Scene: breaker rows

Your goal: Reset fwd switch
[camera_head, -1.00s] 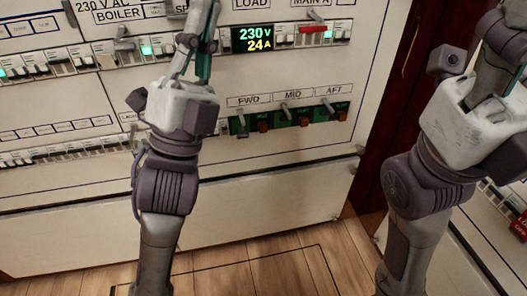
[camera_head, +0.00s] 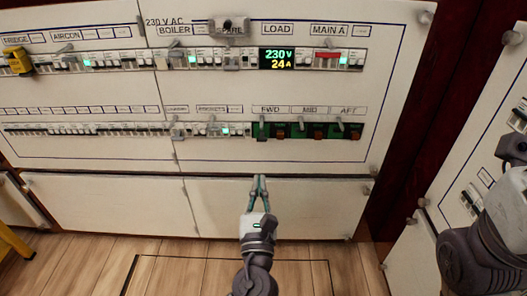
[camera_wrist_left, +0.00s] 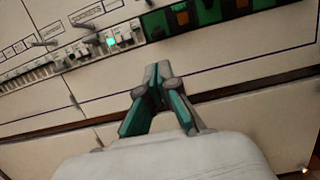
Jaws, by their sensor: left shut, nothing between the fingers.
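The FWD switch (camera_head: 261,131) is the leftmost on a green strip in the lower row, under the label FWD. Its small lever appears upright, but its exact position is too small to tell. The MID switch (camera_head: 305,131) and AFT switch (camera_head: 340,130) sit to its right. My left gripper (camera_head: 260,179) is shut and empty, below the FWD switch and apart from it, its fingers pointing up. In the left wrist view its fingertips (camera_wrist_left: 157,70) are together, below the green strip (camera_wrist_left: 215,12). My right arm is at the right edge; its fingertips are out of view.
A display (camera_head: 277,58) reads 230 V and 24 A above the switches. A red breaker (camera_head: 328,56) is to its right, and a yellow piece (camera_head: 17,60) is at far left. Blank lower panels and the wooden floor (camera_head: 180,272) are clear.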

